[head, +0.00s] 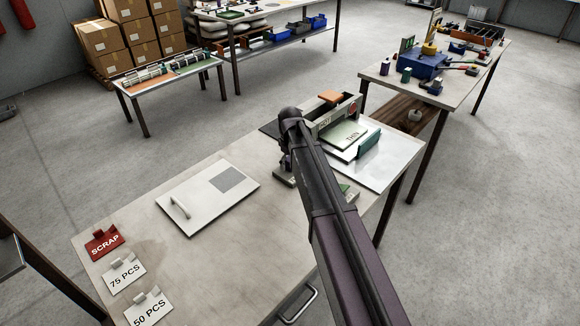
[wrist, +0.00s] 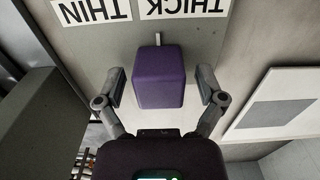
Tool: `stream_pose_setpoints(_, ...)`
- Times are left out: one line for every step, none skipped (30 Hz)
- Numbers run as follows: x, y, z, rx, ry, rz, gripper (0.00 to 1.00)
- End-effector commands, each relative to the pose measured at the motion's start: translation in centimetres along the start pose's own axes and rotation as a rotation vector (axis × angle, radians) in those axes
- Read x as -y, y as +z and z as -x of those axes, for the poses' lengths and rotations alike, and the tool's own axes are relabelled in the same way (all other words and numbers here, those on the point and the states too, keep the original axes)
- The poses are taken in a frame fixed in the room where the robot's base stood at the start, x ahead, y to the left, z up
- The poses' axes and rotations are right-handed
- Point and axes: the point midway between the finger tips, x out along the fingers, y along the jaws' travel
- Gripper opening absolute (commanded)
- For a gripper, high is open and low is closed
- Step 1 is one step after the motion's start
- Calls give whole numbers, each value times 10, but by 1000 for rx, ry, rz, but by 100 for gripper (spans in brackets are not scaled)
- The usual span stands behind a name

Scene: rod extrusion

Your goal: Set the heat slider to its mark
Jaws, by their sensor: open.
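A purple block (wrist: 160,78), which looks like the slider's knob, stands on a grey panel (wrist: 198,48) in the wrist view. A short white mark (wrist: 157,39) shows just beyond its far edge. My gripper (wrist: 161,86) is open, with one finger on each side of the purple block. Gaps show between both fingers and the block. Labels reading THIN (wrist: 104,11) and THICK (wrist: 182,7) appear upside down above the mark. In the head view my arm hides the gripper and the purple block.
A device with an orange block (head: 330,97), a red button (head: 353,107), a THIN card (head: 350,136) and a green block (head: 369,143) stands at the workbench's right end. A white board with a handle (head: 197,205) and SCRAP (head: 105,243), 75 PCS and 50 PCS signs lie left.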

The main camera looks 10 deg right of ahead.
Motion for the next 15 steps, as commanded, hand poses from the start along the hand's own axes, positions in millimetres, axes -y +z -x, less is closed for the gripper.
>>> stream_pose_setpoints(0,0,-2,0,0,0,89)
stream_pose_setpoints(0,0,-2,0,0,0,89)
stream_pose_setpoints(0,0,-2,0,0,0,89)
stream_pose_setpoints(0,0,-2,0,0,0,89)
stream_pose_setpoints(0,0,-2,0,0,0,89)
stream_pose_setpoints(0,0,-2,0,0,0,89)
stream_pose_setpoints(0,0,-2,0,0,0,89)
stream_pose_setpoints(0,0,-2,0,0,0,89)
stream_pose_setpoints(0,0,-2,0,0,0,89)
stream_pose_setpoints(0,0,-2,0,0,0,89)
stream_pose_setpoints(0,0,-2,0,0,0,89)
stream_pose_setpoints(0,0,-2,0,0,0,89)
stream_pose_setpoints(0,0,-2,0,0,0,80)
stream_pose_setpoints(0,0,-2,0,0,0,71)
stream_pose_setpoints(0,0,-2,0,0,0,59)
